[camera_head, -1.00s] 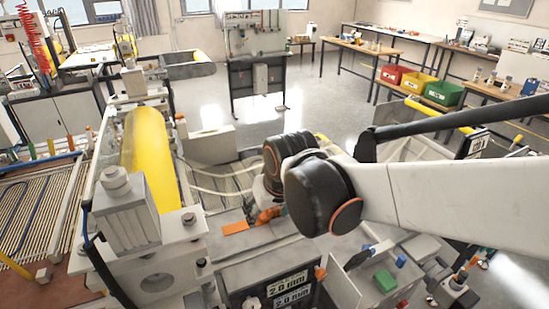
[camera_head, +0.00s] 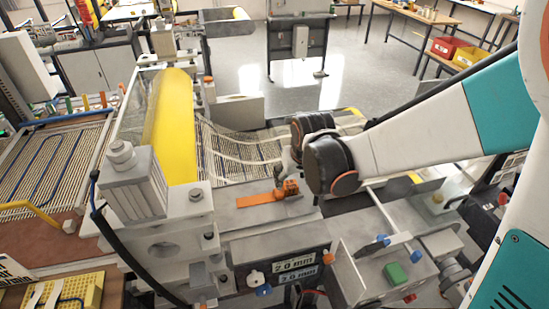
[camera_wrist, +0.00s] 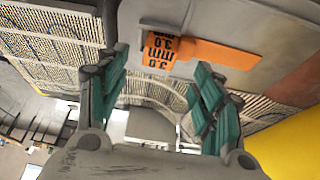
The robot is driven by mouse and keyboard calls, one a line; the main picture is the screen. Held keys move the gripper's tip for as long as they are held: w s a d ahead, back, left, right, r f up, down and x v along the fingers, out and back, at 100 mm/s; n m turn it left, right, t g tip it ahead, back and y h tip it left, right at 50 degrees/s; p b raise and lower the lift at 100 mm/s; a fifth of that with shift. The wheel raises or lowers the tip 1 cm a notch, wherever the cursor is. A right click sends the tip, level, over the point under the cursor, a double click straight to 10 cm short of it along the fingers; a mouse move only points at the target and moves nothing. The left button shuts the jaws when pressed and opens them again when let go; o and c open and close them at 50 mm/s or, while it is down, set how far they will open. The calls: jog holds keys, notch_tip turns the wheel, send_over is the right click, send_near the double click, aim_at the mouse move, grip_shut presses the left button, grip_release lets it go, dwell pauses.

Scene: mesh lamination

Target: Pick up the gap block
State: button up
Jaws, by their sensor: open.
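The orange gap block (camera_head: 261,201) lies on the grey machine top in the head view, a flat strip with a thicker block at its right end. In the wrist view the gap block (camera_wrist: 214,52) shows a thick end printed "3.0 mm" and a thin strip pointing right. My gripper (camera_wrist: 162,60) is open, with teal fingers spread left and right. The printed end appears between the fingertips, apart from both, with no grip on it. In the head view my gripper is mostly hidden by my wrist and hard to make out.
A yellow roller (camera_head: 170,125) stands left of the block. Plates marked "2.0 mm" (camera_head: 294,262) sit on the machine's front. A ribbed mesh bed (camera_head: 235,150) lies behind the block.

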aim_at(290, 185)
jog(key=shift+b+x, duration=0.4)
jog(key=shift+x, duration=2.45)
jog(key=shift+c, duration=0.6)
jog(key=c, duration=1.2)
jog(key=shift+r, duration=0.2)
